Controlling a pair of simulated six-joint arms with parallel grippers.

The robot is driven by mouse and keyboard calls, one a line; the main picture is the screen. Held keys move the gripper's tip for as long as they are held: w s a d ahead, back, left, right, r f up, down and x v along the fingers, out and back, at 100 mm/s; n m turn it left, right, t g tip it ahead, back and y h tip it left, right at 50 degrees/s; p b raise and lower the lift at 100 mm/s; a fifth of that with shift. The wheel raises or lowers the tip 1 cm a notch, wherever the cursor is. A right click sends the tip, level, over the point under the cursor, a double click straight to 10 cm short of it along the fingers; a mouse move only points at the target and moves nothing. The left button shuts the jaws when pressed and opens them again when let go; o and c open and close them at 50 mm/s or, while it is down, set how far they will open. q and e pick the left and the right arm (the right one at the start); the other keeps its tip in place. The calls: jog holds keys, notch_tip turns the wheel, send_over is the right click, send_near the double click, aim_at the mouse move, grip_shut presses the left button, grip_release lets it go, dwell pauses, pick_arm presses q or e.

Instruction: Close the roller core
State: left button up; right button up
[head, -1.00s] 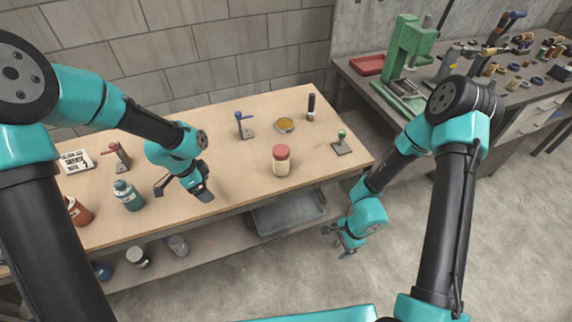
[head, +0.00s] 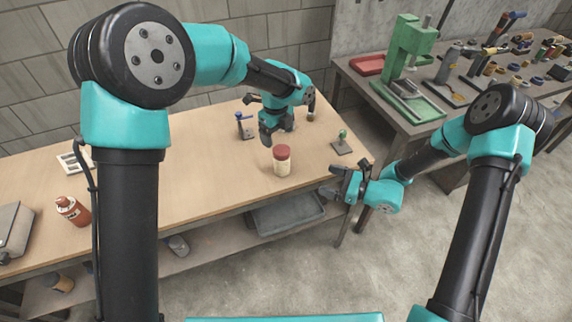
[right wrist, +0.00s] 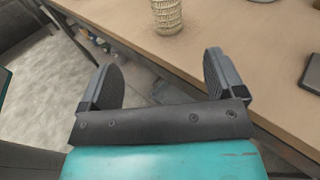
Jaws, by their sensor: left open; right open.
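A cream cylinder with a red top, which seems to be the roller core (head: 282,165), stands upright near the table's front edge. Its cream, mesh-textured lower part also shows at the top of the right wrist view (right wrist: 167,17); its top is cut off there. My left gripper (head: 257,118) is open above the table, behind and a little left of the cylinder, touching nothing I can see. My right gripper (head: 333,181) is open and empty off the table's front edge, to the right of the cylinder; its spread fingers show in the right wrist view (right wrist: 160,62).
A blue-handled tool (head: 242,125) stands left of my left gripper, and a green-knobbed stand (head: 342,143) right of the cylinder. A red-brown bottle (head: 72,211) is at the left. A side bench (head: 415,125) carries a green press (head: 408,60).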

aim_at(283, 159)
pick_arm(q)
jog(key=shift+w+d+r+m, duration=0.1)
jog(key=shift+d+r+m, duration=0.25)
jog(key=shift+d, duration=0.25)
pick_arm(e)
jog(key=shift+w+d+r+t, duration=0.25)
jog(key=shift+r+t, duration=0.05)
jog(key=shift+r, duration=0.3)
jog(key=shift+w+a, duration=0.1)
jog(key=shift+a, duration=0.05)
jog(key=x, duration=1.7)
jog(key=shift+a+r, duration=0.15)
jog(key=shift+r, duration=0.15)
jog(key=shift+c, duration=0.4)
